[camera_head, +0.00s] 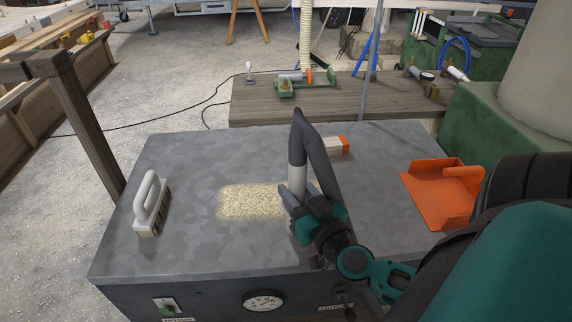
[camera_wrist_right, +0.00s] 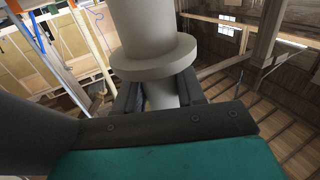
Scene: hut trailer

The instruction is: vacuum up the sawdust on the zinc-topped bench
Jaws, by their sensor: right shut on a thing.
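The sawdust (camera_head: 235,202) is a pale, roughly rectangular patch on the middle of the zinc-topped bench (camera_head: 185,245). My right gripper (camera_head: 300,197) is over the right end of the patch and hides part of it. It is shut on the light grey tube of the vacuum hose (camera_head: 297,177), which stands roughly upright. The dark hose (camera_head: 318,150) bends over at the top and runs down beside my wrist. In the right wrist view the tube's wide collar (camera_wrist_right: 155,62) sits just beyond the fingers. The tube's lower end is hidden, so I cannot tell if it touches the sawdust. My left gripper is not in view.
A white-handled brush (camera_head: 150,208) stands at the bench's left and an orange dustpan (camera_head: 440,192) lies at the right. A white and orange block (camera_head: 337,146) is behind the hose. The front panel has a gauge (camera_head: 264,300) and a switch (camera_head: 166,305).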

